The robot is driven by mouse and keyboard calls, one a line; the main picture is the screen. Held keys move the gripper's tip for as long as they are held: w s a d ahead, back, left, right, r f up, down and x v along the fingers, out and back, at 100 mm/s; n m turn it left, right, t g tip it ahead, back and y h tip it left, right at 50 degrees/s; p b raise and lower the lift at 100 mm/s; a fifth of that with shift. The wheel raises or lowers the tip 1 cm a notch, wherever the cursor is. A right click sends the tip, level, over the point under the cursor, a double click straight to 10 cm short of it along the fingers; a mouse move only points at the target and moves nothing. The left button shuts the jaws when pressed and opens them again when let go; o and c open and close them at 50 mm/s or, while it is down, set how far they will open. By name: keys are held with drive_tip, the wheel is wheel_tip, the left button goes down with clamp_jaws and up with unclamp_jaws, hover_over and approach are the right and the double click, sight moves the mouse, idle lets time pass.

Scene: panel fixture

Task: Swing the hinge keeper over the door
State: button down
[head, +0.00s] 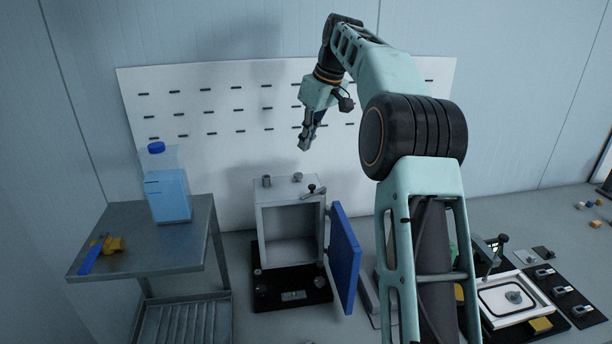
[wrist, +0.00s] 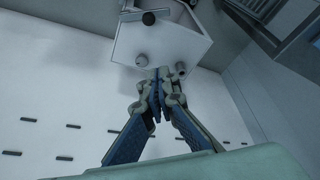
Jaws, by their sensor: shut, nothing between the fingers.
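The door (head: 344,257) is a blue panel standing open at the right side of a grey box (head: 262,213) in the head view. A dark lever with a round knob (head: 313,190) sits at the box's top right front edge; it looks like the hinge keeper, but I cannot tell surely. The door is not clear in the wrist view.
Small posts (head: 297,178) stand on the box top. A metal cart (head: 150,250) at left carries a blue-capped jug (head: 170,195) and a blue-and-yellow tool (head: 100,250). A slotted white panel (head: 220,120) stands behind. Trays and parts (head: 515,300) lie at right.

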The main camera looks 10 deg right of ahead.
hover_over(314, 191)
drive_tip(key=w+a, duration=0.3)
drive_tip(key=a, duration=0.1)
wheel_tip(314, 191, down, 9)
drive_tip(key=shift+w+a+f, duration=0.1)
drive_tip(key=shift+w+f, duration=0.05)
drive_tip(key=shift+d+f, duration=0.2)
drive_tip(key=shift+d, duration=0.05)
drive_tip(key=shift+s+d+f, duration=0.15)
drive_tip(key=shift+s+d, duration=0.35)
drive_tip(key=shift+s, duration=0.25)
drive_tip(key=shift+s+d+f, duration=0.15)
drive_tip(key=shift+s+d, duration=0.3)
drive_tip(key=shift+s, duration=0.3)
